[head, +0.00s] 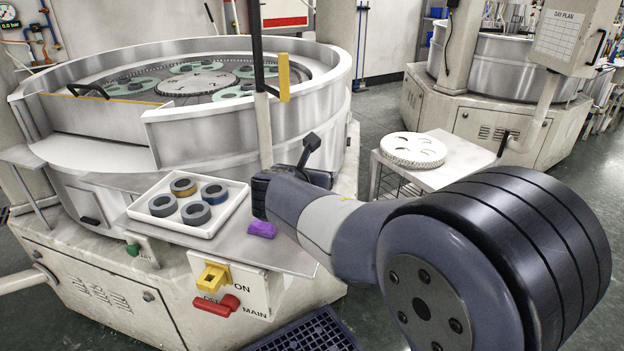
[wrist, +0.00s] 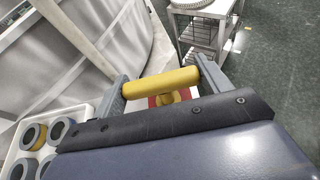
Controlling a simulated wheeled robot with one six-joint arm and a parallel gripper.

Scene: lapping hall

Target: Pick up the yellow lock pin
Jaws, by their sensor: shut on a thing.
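The yellow lock pin (wrist: 150,86) shows in the wrist view as a rounded yellow bar with a short stem below it. My gripper (wrist: 161,83) is shut on it, one grey finger at each end of the bar. Under the bar is a patch of red and white with some yellow, partly covered by my gripper. I cannot tell whether the stem is in a hole or clear of it. In the head view I cannot make out the pin; my arm hides that spot beside the big round machine (head: 240,135).
A white tray (head: 233,212) with several rings and a purple cloth (head: 262,229) lie on the shelf left of my arm. A yellow bar (head: 284,78) hangs by the post. A side table (head: 455,160) with a white disc stands right. Yellow and red switches (head: 214,276) are on the front.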

